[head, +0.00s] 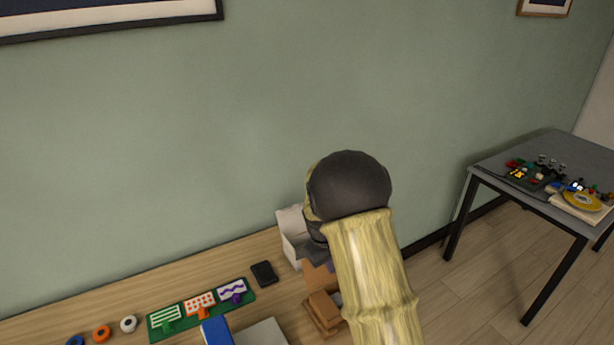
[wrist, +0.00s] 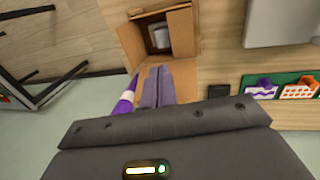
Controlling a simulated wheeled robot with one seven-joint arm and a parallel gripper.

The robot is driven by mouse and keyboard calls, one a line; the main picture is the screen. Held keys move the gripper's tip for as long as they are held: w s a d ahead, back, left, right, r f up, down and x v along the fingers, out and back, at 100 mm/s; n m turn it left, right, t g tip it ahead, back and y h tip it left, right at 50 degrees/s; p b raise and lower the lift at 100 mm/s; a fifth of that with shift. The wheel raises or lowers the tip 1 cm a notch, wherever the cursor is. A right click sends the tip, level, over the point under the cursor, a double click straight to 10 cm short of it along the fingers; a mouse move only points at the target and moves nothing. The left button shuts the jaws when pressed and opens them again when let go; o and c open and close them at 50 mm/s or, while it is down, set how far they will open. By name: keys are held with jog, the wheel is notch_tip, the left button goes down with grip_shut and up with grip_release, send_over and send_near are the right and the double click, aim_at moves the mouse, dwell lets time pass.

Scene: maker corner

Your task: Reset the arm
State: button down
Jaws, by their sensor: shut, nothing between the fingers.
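My arm (head: 372,270) rises from the bottom of the head view and bends at a dark, rounded joint in front of the wall. My gripper is mostly hidden behind the arm there. In the wrist view my gripper (wrist: 158,85) shows with its two grey fingers shut together and nothing between them. The fingers point towards an open cardboard box (wrist: 186,18), which has a dark and white item inside. A purple and white thing (wrist: 125,98) shows beside the fingers; I cannot tell what it is.
The wooden bench (head: 225,262) stands against the green wall. It bears a green board (head: 160,333) with coloured pieces, a black flat item (head: 264,273), a white container (head: 291,228) and small rolls (head: 102,333). A grey table (head: 565,150) with small parts stands right, across open floor.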

jog(key=s+d+r+m+y, duration=0.1)
jog(key=s+r, duration=0.3)
jog(key=s, duration=0.7)
jog(key=s+d+r+m+t+y, duration=0.1)
jog(key=s+r+m, duration=0.3)
jog(key=s, duration=0.7)
jog(key=shift+d+r+t, duration=0.3)
jog(key=shift+d+r, duration=0.1)
jog(key=shift+d, duration=0.3)
